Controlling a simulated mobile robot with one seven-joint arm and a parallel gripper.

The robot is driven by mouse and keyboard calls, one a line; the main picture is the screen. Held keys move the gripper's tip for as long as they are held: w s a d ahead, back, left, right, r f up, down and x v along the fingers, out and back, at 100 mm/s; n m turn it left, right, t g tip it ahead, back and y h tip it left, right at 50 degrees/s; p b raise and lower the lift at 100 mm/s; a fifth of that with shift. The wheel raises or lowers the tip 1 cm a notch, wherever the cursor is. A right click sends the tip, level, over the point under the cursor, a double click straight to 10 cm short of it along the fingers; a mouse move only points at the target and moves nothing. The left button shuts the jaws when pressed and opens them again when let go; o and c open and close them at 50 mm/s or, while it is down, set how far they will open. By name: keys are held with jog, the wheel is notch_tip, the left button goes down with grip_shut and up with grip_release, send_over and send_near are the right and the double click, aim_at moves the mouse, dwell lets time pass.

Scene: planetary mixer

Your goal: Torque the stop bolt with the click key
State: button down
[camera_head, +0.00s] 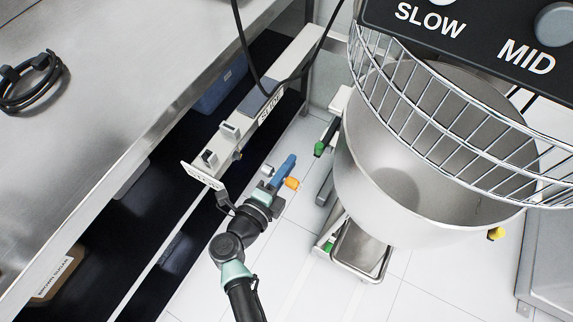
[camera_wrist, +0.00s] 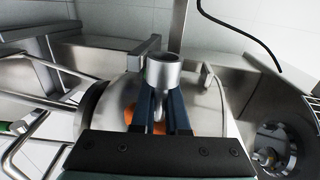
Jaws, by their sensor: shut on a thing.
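My gripper (camera_head: 283,172) is low over the floor gap between the steel table and the mixer, its blue fingers shut. The click key's orange part (camera_head: 292,184) sticks out on the right of the fingers, and a short pale metal part (camera_head: 267,170) shows on their left. In the wrist view my gripper (camera_wrist: 164,98) has a metal socket-like cylinder (camera_wrist: 162,72) at the fingertips, with orange showing between the fingers. I cannot pick out the stop bolt for certain; a bolt-like metal piece (camera_wrist: 265,155) sits in a round dark opening at the right of the wrist view.
The mixer bowl (camera_head: 430,205) with its wire guard (camera_head: 470,115) stands right of my gripper. A labelled rail (camera_head: 240,125) runs along the table's side at left. The steel table (camera_head: 90,120) holds a coiled black cable (camera_head: 30,82). Tiled floor (camera_head: 300,255) is open below.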

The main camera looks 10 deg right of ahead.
aim_at(270, 177)
jog(key=shift+w+a+b, duration=0.3)
jog(key=shift+w+a, duration=0.45)
jog(key=shift+a, duration=0.3)
jog(key=shift+w+a+b, duration=0.25)
jog(key=shift+w+a, duration=0.45)
jog(key=shift+a, duration=0.3)
jog(key=s+p, duration=0.1)
jog(key=s, duration=0.1)
jog(key=s+r+p, duration=0.1)
jog(key=p, duration=0.1)
jog(key=s+p, duration=0.1)
jog(key=s, duration=0.1)
jog(key=shift+s+r, duration=0.35)
jog(key=shift+r, duration=0.05)
jog(key=s+r+p, duration=0.2)
jog(key=s+p, duration=0.3)
jog(key=s, duration=0.4)
jog(key=shift+s, duration=0.15)
jog(key=shift+r, duration=0.1)
